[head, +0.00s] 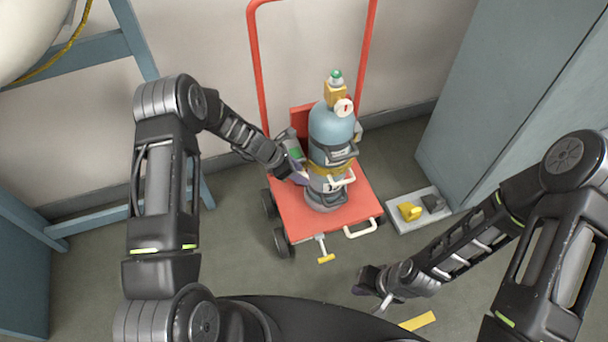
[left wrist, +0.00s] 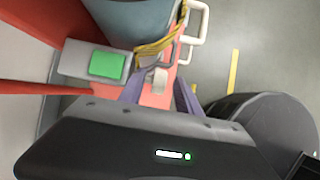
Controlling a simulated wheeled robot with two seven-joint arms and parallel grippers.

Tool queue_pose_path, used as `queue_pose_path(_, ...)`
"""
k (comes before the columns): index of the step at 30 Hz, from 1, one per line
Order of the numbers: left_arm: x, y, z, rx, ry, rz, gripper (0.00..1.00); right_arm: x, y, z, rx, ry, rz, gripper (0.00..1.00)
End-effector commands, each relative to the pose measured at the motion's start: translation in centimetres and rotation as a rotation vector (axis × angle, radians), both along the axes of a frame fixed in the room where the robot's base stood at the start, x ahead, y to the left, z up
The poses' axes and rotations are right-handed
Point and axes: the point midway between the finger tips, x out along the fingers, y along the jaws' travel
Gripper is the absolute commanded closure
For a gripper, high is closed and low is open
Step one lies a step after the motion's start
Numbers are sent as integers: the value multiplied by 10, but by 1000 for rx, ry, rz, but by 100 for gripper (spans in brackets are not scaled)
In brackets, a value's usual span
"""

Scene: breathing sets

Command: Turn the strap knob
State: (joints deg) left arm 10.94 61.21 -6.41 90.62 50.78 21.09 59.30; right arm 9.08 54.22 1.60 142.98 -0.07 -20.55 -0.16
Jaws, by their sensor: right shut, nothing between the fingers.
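A blue gas cylinder (head: 331,124) stands upright on a red trolley (head: 285,218), with a yellow strap (head: 333,168) around its lower body. My left gripper (head: 302,177) is at the cylinder's lower left side, close to the strap. In the left wrist view its two purple fingers (left wrist: 160,96) are spread apart. A small pale knob-like piece (left wrist: 160,80) shows between them, beside the yellow strap (left wrist: 160,46); I cannot tell whether they touch it. My right gripper (head: 368,284) is shut and empty, low over the floor at the front right.
A grey box with a green button (head: 295,153) sits beside the cylinder, close to my left gripper. A pale tray (head: 407,226) with a yellow item lies right of the trolley, near a grey cabinet (head: 500,90).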

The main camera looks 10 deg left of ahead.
Motion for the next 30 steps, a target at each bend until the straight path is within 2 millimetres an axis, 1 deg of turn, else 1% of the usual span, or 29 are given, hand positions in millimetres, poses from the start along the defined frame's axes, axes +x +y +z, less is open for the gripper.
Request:
queue_pose_path(1,-2,5,9,1,-2,2,60,0,0,2,0,0,0,100)
queue_pose_path(3,-5,10,19,1,-2,2,60,0,0,2,0,0,0,100)
queue_pose_path(6,-9,14,29,-1,-1,1,60,0,0,3,0,0,0,100)
queue_pose_path(9,-11,17,33,-1,0,1,60,0,0,3,0,0,0,100)
queue_pose_path(26,-11,17,34,1,-1,-2,60,0,0,3,0,0,0,100)
queue_pose_path(30,-9,21,32,33,-33,-46,60,0,0,3,0,0,0,100)
